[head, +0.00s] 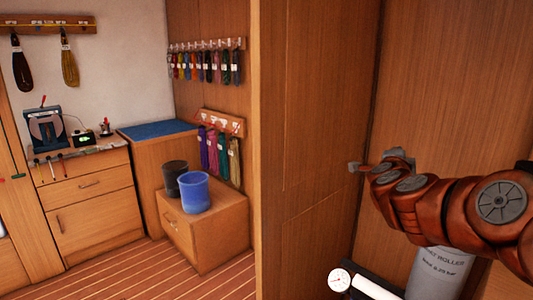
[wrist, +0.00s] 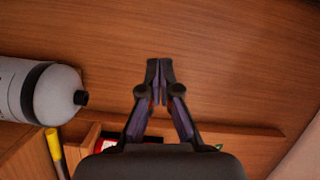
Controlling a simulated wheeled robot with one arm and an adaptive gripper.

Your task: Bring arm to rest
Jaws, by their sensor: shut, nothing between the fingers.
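My orange-brown arm (head: 455,208) reaches in from the right edge of the head view, in front of a wooden wall. Its far end, with a small grey part (head: 354,167), lies close to the edge of a wooden partition; the fingers are too small there to make out. In the wrist view my gripper (wrist: 160,65) is shut and empty, its dark fingertips together. A brown wooden surface lies behind the fingertips. I cannot tell whether they touch it.
A grey-white cylinder (wrist: 40,90) lies left of my gripper in the wrist view; a labelled one (head: 438,272) stands under my arm. A round gauge (head: 339,281) is near the bottom. A wooden partition (head: 310,150) separates my arm from a blue bucket (head: 194,192) and open striped floor (head: 140,275).

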